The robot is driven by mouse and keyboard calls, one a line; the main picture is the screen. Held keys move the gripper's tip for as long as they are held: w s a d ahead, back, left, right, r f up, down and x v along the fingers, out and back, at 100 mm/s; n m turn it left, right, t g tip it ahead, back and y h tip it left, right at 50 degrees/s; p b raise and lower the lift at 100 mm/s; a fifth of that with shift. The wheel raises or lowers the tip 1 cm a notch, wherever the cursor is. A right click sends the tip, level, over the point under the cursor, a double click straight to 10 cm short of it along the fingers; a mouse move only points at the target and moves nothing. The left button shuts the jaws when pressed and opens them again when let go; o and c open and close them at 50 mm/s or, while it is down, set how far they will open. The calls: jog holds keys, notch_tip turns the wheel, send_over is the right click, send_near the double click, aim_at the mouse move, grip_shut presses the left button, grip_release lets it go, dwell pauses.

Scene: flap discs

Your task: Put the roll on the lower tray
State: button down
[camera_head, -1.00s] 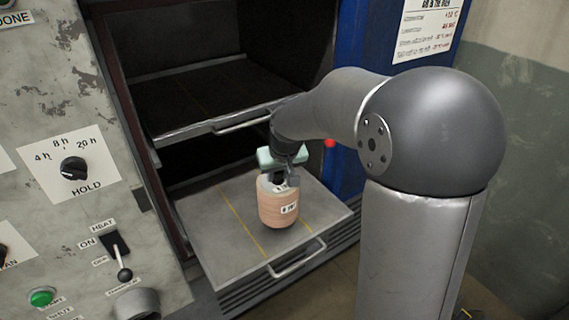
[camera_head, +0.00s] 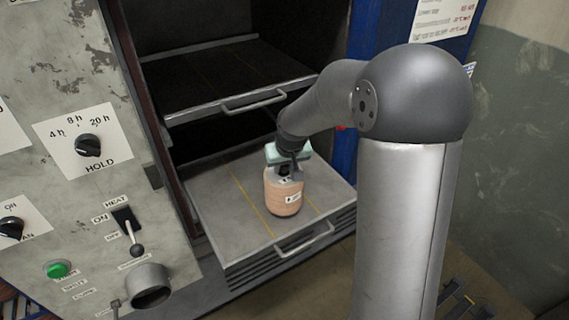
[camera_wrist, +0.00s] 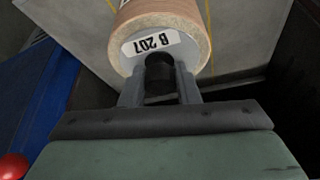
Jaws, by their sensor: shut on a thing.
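The roll (camera_head: 283,196) is a tan cylinder with a pale top and a white label. It is upright over the lower tray (camera_head: 228,200), a grey pulled-out shelf with yellow lines. I cannot tell whether its bottom touches the tray. My gripper (camera_head: 284,172) is above the roll, shut on the dark post at its top. In the wrist view my gripper (camera_wrist: 160,75) has its fingers on either side of that dark post, and the roll (camera_wrist: 165,30) shows a label reading B 207.
The upper tray (camera_head: 225,85) sits above and behind, with a handle on its front edge. The lower tray's handle (camera_head: 303,236) is at its front. A control panel (camera_head: 75,170) with knobs and a lever stands left. The lower tray around the roll is bare.

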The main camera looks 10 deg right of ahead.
jog(key=c, duration=1.5)
grip_release()
jog(key=shift+f, duration=0.15)
jog(key=o, duration=0.4)
jog(key=shift+s+r, duration=0.1)
jog(key=shift+r, duration=0.5)
jog(key=v, duration=1.1)
jog(key=s+f+g, duration=0.1)
jog(key=s+f, duration=0.1)
jog(key=s, duration=0.7)
jog(key=s+f+g, duration=0.1)
jog(key=s+f, duration=0.2)
jog(key=s, duration=0.5)
jog(key=s+f+g, duration=0.2)
jog(key=s, duration=0.7)
jog(key=shift+s+a+f, duration=0.3)
jog(key=shift+a+f, duration=0.05)
